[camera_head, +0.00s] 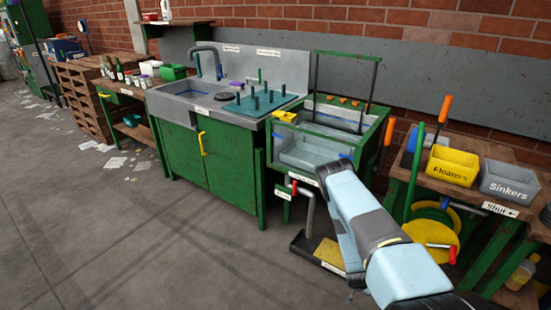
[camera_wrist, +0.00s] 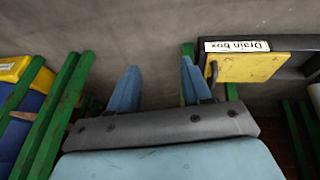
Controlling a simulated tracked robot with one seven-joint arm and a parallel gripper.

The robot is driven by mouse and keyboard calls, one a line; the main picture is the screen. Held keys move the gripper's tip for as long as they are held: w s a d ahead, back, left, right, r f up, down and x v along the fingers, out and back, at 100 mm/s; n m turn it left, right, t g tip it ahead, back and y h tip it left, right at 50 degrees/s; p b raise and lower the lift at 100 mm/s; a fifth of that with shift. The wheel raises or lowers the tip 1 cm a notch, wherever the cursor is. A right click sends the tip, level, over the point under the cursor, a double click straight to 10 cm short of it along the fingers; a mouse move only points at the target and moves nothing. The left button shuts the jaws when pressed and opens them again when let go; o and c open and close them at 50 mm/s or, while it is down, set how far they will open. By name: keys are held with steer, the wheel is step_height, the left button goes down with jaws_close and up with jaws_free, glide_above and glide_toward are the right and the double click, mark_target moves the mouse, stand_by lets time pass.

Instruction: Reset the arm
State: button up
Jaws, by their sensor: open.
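My light blue arm (camera_head: 365,220) reaches forward from the lower right in the head view, in front of the green-framed tank. My gripper (camera_wrist: 160,88) shows in the wrist view, with its two blue fingers apart and nothing between them. Grey floor lies behind the fingers. A dark box with a yellow lid labelled "Drain box" (camera_wrist: 250,68) is just right of the right finger, and I cannot tell how far below it is. The fingertips are not clearly visible in the head view.
A green-framed tank (camera_head: 310,150) stands beside a green sink cabinet (camera_head: 190,150). At right, a bench holds a yellow "Floaters" bin (camera_head: 453,167) and a grey "Sinkers" bin (camera_head: 508,182). Green posts (camera_wrist: 60,110) flank the gripper's left. The floor at left (camera_head: 110,240) is mostly open.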

steer(key=w+a+r, duration=0.2)
steer(key=w+r, duration=0.2)
steer(key=r, duration=0.4)
steer(key=w+a+r+y, duration=0.1)
steer(key=w+a+r, duration=0.1)
steer(key=w+r, duration=0.45)
steer(key=w+a+r, duration=0.2)
steer(key=w+r, duration=0.1)
steer(key=r, duration=0.7)
steer(key=a+r+n+t+y, duration=0.1)
steer(key=a+r, duration=0.1)
steer(key=r, duration=1.3)
steer(key=a+r+y, duration=0.1)
steer(key=a+r, duration=0.2)
steer(key=r, duration=1.2)
steer(key=s+a+r+n+t+y, duration=0.1)
steer(key=s+r, duration=0.7)
steer(key=r, duration=0.3)
steer(key=s+a+r+n, duration=0.2)
steer(key=s+r, duration=0.5)
steer(key=r, duration=0.4)
steer(key=s+r+n, duration=0.1)
steer(key=s+r, duration=0.3)
steer(key=s, duration=0.7)
steer(key=s+a+r+n+t, duration=0.1)
steer(key=s+r, duration=0.4)
steer(key=s, duration=0.6)
steer(key=shift+s+a+r, duration=0.15)
steer(key=shift+s+r, duration=0.1)
steer(key=shift+s, duration=0.15)
